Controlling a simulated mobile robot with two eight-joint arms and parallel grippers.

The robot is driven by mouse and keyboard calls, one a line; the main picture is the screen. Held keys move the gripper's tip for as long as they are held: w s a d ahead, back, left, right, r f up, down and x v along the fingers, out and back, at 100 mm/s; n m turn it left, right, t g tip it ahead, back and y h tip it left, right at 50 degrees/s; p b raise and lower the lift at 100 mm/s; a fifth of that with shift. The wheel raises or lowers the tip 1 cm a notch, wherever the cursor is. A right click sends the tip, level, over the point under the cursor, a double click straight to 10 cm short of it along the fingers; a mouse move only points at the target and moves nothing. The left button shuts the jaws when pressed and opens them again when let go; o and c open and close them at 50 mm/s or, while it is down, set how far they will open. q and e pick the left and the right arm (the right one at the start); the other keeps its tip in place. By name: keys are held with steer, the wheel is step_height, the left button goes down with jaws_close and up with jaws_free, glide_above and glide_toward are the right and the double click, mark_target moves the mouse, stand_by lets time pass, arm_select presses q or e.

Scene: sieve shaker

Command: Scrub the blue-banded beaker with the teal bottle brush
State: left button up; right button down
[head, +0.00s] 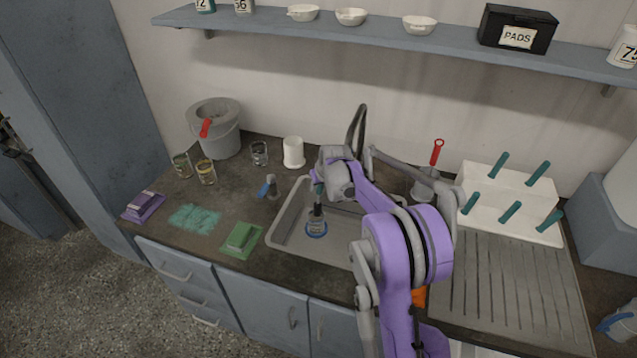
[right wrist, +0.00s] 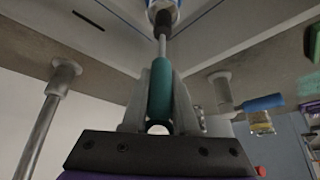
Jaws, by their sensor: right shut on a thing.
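The blue-banded beaker (head: 317,231) stands in the grey sink basin (head: 283,241). In the right wrist view its blue rim area (right wrist: 163,6) shows at the top edge, partly cut off. My right gripper (head: 319,178) is above the beaker, shut on the teal handle of the bottle brush (right wrist: 160,92). The brush's thin shaft points down toward the beaker, and its dark head (head: 316,212) appears to be in the beaker's mouth. Whether the bristles touch the glass cannot be told. My left gripper is not in view.
A tap (head: 357,128) rises behind the sink. Several clear beakers, a white cup (head: 293,152), a bucket (head: 224,138) and sponges occupy the left counter. A white peg rack (head: 483,185) stands at right.

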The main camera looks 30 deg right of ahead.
mark_target(318, 202)
steer(key=f, duration=0.1)
steer(key=f+b, duration=0.1)
steer(key=f, duration=0.1)
steer(key=f+b, duration=0.1)
steer(key=f, duration=0.1)
steer(key=shift+w, duration=0.35)
steer(key=shift+w+f+b, duration=0.15)
steer(key=shift+f+b, duration=0.35)
steer(key=shift+f, duration=0.25)
steer(key=shift+w+f+b, duration=0.1)
steer(key=shift+f+b, duration=0.35)
steer(key=shift+f, duration=0.25)
steer(key=shift+r, duration=0.2)
